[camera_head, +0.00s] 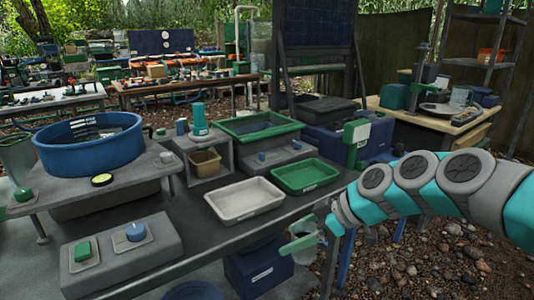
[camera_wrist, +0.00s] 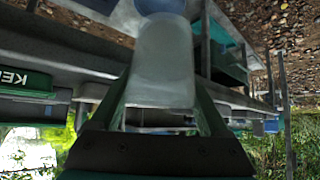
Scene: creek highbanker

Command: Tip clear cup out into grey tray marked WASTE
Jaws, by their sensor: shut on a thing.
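My gripper (camera_head: 300,243) is at the table's front right edge in the head view, shut on the clear cup (camera_head: 304,230). In the wrist view the cup (camera_wrist: 162,65) sits between the two green fingers (camera_wrist: 162,108), pale and see-through. Its contents and exact tilt cannot be made out. The pale grey tray (camera_head: 245,217) lies on the dark table, left of and beyond my gripper. The small label on its front is too small to read. The cup is apart from this tray, out past the table edge.
A green tray (camera_head: 305,190) lies right of the grey one; a green edge lettered "KE" shows in the wrist view (camera_wrist: 22,80). A grey block with green and blue buttons (camera_head: 125,260) is at front left. A blue tub (camera_head: 90,155) stands behind. A dark blue bin (camera_head: 258,275) is below the table.

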